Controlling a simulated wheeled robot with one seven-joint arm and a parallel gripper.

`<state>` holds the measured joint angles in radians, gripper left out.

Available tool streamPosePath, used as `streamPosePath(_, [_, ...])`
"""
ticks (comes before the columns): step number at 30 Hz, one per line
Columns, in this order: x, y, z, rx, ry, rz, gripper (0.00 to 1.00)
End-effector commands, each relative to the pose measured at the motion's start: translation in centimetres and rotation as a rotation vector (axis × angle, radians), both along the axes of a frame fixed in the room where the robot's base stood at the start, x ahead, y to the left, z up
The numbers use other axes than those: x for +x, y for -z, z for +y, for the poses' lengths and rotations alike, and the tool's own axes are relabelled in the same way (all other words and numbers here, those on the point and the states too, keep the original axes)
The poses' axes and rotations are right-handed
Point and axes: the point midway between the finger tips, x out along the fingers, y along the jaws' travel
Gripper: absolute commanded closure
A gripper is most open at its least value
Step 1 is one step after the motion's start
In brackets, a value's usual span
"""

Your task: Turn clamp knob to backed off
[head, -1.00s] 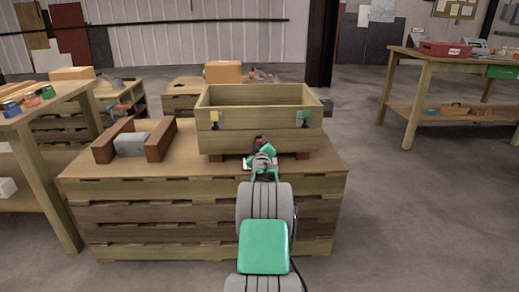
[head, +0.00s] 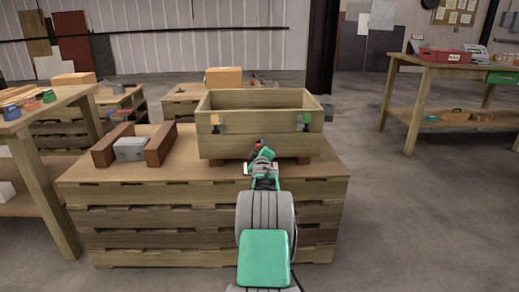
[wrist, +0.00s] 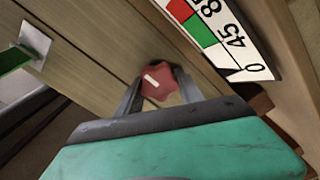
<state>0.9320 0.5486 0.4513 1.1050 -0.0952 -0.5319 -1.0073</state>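The red star-shaped clamp knob (wrist: 158,79), with a white pointer mark, sits on the wooden plank face in the wrist view. It also shows as a small red spot at the front of the wooden crate (head: 226,146) in the head view. My gripper (wrist: 160,88) is at the knob, with one finger close on each side of it. I cannot tell whether the fingers touch it. A white scale plate (wrist: 232,42) with red and green patches and numbers such as 0 and 45 lies to the right of the knob.
A green tab on a metal bracket (wrist: 32,42) is at the left in the wrist view. The crate stands on a pallet-like bench (head: 110,195), beside a grey block (head: 130,148) between two brown blocks. Open floor lies to the right.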

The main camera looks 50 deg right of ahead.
Motion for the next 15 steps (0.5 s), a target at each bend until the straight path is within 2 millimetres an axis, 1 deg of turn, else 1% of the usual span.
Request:
streamPosePath(1, [-0.01, -0.05, -0.02, -0.001, 0.001, -0.001, 0.52])
streamPosePath(7, [-0.01, -0.02, -0.01, 0.000, 0.001, -0.001, 0.36])
streamPosePath(15, [-0.11, -0.07, 0.11, 0.001, 0.000, -0.002, 0.35])
